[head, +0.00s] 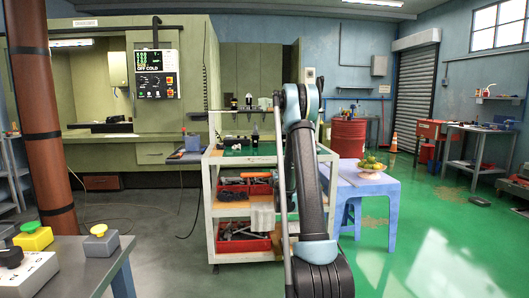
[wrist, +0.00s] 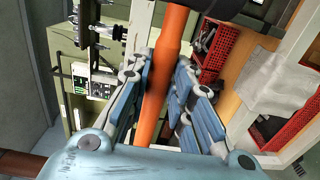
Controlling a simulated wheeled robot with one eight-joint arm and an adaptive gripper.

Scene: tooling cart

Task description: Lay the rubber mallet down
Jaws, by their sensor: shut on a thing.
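In the wrist view, my gripper (wrist: 163,88) is shut on the orange handle of the rubber mallet (wrist: 159,82). The handle runs between the two blue-and-grey fingers, tilted slightly. A dark part, likely the mallet's head, is cut off at the top edge.
Red bins (head: 245,244) with tools sit on the cart's lower shelves, and a grey cloth (head: 262,218) hangs there. A blue table (head: 377,191) with a fruit bowl (head: 370,171) stands to the right. A bench with push buttons (head: 100,240) is at front left. Green floor at right is mostly clear.

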